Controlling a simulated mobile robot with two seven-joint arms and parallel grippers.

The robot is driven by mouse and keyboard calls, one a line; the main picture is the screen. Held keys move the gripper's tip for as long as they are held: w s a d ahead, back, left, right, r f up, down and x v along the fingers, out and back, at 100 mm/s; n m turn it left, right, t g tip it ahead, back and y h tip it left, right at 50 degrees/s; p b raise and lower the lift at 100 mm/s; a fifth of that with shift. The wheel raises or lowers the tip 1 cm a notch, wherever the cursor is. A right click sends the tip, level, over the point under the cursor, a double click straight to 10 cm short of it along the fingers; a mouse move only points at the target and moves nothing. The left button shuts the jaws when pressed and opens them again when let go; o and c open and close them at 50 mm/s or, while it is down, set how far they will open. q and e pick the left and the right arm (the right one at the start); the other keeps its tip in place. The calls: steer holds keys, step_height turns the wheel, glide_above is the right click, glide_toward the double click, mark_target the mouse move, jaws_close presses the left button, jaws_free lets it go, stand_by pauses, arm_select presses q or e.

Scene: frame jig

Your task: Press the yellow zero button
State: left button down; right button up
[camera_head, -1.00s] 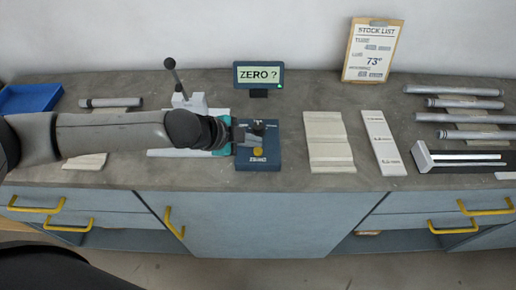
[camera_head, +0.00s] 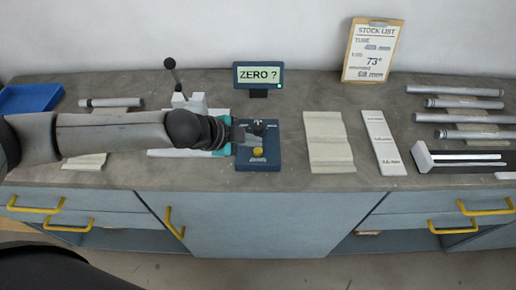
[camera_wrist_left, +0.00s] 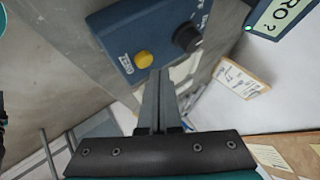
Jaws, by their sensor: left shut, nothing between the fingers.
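The yellow button (camera_head: 260,152) sits on the front part of a blue box (camera_head: 270,163) on the bench. In the left wrist view the button (camera_wrist_left: 144,60) is beside the word ZERO, with a black knob (camera_wrist_left: 187,38) on the same face. My left gripper (camera_head: 250,136) reaches in from the left over the box. In the left wrist view its closed fingers (camera_wrist_left: 160,73) are empty, and their tips appear just beside the button. I cannot tell the exact height of the tips above it. My right gripper is not in view.
A small display (camera_head: 259,76) reading "ZERO ?" stands behind the box. A lever device (camera_head: 190,103) is at left behind my arm. Pale boards (camera_head: 328,142) lie to the right, with several tubes (camera_head: 470,104) beyond. A blue tray (camera_head: 30,98) is at far left.

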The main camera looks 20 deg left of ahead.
arm_select(q)
steer(key=shift+f, duration=0.15)
steer(key=shift+f, duration=0.25)
steer(key=shift+f, duration=0.5)
stand_by(0.8)
stand_by(0.4)
steer(key=shift+r+p, duration=0.9)
steer(key=shift+p, duration=0.2)
step_height(320, 180, up, 5)
steer(key=p, duration=0.5)
steer(key=shift+p, duration=0.4)
